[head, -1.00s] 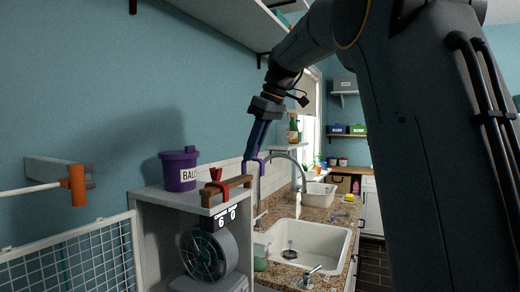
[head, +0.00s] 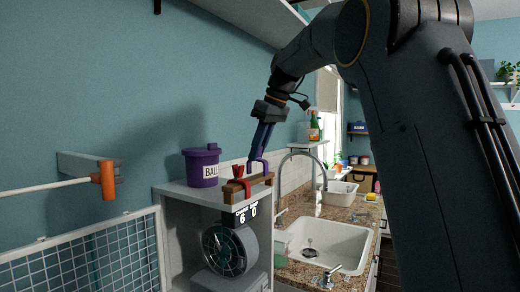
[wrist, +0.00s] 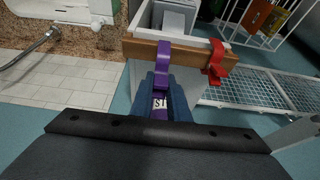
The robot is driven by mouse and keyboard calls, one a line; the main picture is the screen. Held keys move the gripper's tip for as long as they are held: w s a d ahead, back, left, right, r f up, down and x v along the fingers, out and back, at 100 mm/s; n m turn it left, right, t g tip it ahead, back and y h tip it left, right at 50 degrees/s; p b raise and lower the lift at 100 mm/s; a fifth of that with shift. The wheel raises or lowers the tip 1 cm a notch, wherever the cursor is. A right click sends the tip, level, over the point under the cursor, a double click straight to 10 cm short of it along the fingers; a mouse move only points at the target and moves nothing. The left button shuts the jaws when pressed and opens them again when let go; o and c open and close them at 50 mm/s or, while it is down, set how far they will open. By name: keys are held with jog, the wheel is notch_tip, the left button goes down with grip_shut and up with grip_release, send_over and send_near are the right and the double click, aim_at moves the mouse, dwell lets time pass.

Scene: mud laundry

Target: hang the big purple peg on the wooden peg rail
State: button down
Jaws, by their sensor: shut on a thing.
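The big purple peg (head: 258,166) is held at the tip of my gripper (head: 263,140), whose dark blue fingers are shut on it. In the head view it is at the right part of the wooden peg rail (head: 250,187), its lower end overlapping the rail. In the wrist view the purple peg (wrist: 163,55) reaches from between my gripper's fingers (wrist: 162,88) across the rail (wrist: 190,50). I cannot tell whether it touches or bears on the rail. A red peg (head: 238,172) sits on the rail to its left; it also shows in the wrist view (wrist: 216,62).
A lidded purple tub (head: 204,168) stands on the cabinet top behind the rail. A fan (head: 228,250) is below. The sink (head: 330,243) and its curved tap (head: 300,152) are to the right. An orange-ended rod (head: 104,180) and a white wire rack (head: 100,255) are at left.

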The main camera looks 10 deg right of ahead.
aim_at(259, 159)
jog(key=shift+f+b, duration=1.1)
jog(key=shift+f, duration=0.7)
jog(key=c, duration=1.6)
grip_release()
jog(key=shift+r, duration=0.1)
